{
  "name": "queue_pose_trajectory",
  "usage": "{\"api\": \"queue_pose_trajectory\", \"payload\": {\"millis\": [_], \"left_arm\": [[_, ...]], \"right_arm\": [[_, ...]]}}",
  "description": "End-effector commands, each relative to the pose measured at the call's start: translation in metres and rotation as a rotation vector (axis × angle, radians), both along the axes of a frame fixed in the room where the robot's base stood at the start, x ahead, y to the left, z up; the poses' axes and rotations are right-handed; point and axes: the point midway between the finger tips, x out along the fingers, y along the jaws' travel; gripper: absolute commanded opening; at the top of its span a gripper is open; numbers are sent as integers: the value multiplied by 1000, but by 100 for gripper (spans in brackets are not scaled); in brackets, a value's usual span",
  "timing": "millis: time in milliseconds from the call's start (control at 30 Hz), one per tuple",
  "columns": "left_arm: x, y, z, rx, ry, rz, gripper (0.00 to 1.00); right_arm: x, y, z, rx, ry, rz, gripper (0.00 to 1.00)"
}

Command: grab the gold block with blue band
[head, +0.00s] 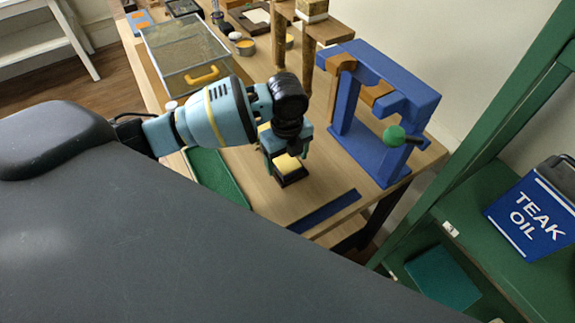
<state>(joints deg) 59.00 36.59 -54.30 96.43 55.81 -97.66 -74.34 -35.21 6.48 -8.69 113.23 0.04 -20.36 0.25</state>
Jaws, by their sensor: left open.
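My left gripper (287,158) points down over the table, open, with its fingers around or just above a small block with a yellow top (289,164). A dark base or band shows below the yellow. The gripper hides part of this block, and I cannot tell whether the fingers touch it or whether its band is blue. Another gold-and-cream block with a dark band (313,8) sits on a wooden stand (328,31) at the top. My right gripper is out of view.
A blue frame (365,150) with a green knob (394,135) stands right of the gripper. A glass-topped case (187,52) with a yellow handle is behind left. Green shelving (482,232) stands right.

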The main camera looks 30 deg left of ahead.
Motion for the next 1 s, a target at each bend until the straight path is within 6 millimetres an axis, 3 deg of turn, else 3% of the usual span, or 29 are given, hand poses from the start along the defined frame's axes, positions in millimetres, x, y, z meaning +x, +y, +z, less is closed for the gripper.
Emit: {"api": "queue_pose_trajectory", "payload": {"millis": [100, 367, 733, 1000], "left_arm": [[-1, 0, -10, 0, 2, 0, 76], [0, 0, -11, 0, 0, 0, 76], [0, 0, -11, 0, 0, 0, 28], [0, 0, -10, -1, -1, 0, 27]], "right_arm": [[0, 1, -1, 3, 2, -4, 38], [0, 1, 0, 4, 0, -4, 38], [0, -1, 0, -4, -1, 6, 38], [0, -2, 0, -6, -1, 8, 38]]}}
